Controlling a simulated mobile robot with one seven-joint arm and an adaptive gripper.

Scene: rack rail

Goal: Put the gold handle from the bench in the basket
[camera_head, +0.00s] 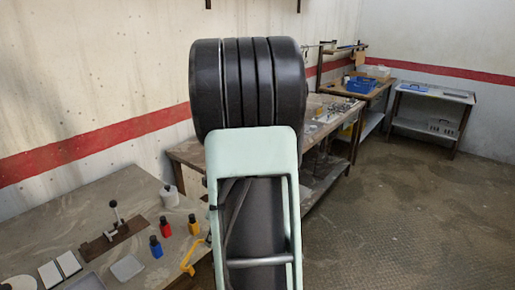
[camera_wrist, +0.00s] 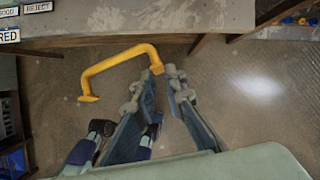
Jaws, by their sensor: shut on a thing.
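The gold handle (camera_wrist: 118,60) is a yellow U-shaped bar in the wrist view. One end lies at the tips of my gripper (camera_wrist: 165,78), whose fingers are close together, shut on it; the exact contact is hard to see. The rest of the handle sticks out to the left. In the head view the handle (camera_head: 189,258) shows at the right edge of the near bench, beside my arm; my fingers cannot be made out there. A blue open bin (camera_head: 360,85) stands on a far bench; I cannot tell if it is the basket.
A longer cluttered bench (camera_head: 185,152) stands behind my arm. Open floor (camera_head: 410,220) lies to the right.

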